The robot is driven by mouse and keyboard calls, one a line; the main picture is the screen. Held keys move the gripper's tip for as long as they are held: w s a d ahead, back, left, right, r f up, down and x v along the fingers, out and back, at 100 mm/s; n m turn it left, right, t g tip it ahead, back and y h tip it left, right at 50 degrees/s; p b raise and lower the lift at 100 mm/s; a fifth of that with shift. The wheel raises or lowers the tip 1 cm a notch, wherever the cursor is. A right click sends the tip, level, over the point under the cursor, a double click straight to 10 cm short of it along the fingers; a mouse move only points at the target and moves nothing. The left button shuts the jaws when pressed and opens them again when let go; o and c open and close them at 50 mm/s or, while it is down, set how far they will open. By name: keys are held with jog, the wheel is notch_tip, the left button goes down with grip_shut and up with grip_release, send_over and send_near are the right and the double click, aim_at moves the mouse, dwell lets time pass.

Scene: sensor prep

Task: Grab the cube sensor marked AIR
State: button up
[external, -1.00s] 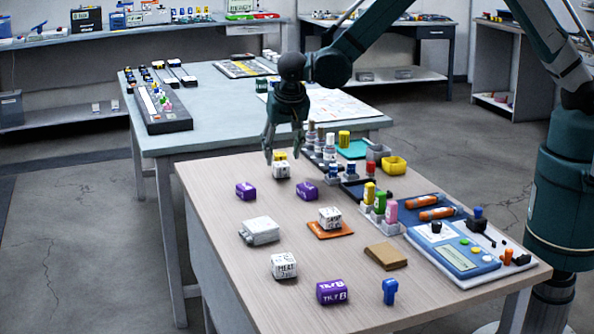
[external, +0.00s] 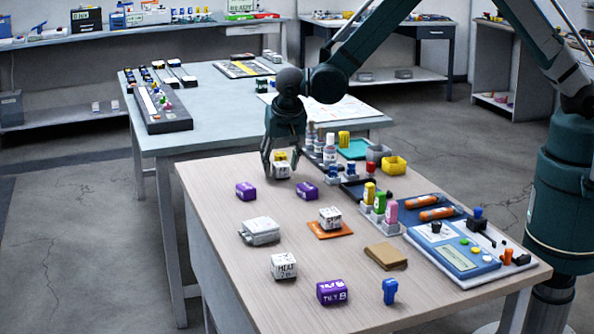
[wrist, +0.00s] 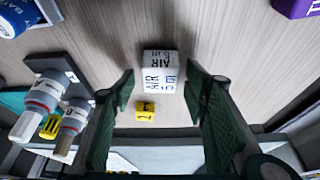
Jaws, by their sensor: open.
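The white cube marked AIR (wrist: 160,75) stands on the wooden table, lying between and just beyond my fingertips in the wrist view. In the external view the cube (external: 282,171) is at the far left part of the table, under my gripper (external: 280,168). My gripper (wrist: 162,85) is open, with one green finger on each side of the cube's line and nothing held. A small yellow block (wrist: 145,111) is close to the cube, between the fingers in the wrist view.
Bottles (wrist: 40,105) in a dark rack stand left of my fingers in the wrist view. Purple blocks (external: 246,191) and (external: 307,191) flank the cube's front side. A white MEAT cube (external: 284,266) and another white cube (external: 330,217) on an orange pad are nearer the camera.

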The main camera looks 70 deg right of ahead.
aim_at(280, 163)
jog(key=shift+c, duration=0.5)
jog(key=c, duration=0.9)
jog(key=shift+r, duration=0.1)
jog(key=shift+r+p, duration=0.9)
jog(key=shift+r, duration=4)
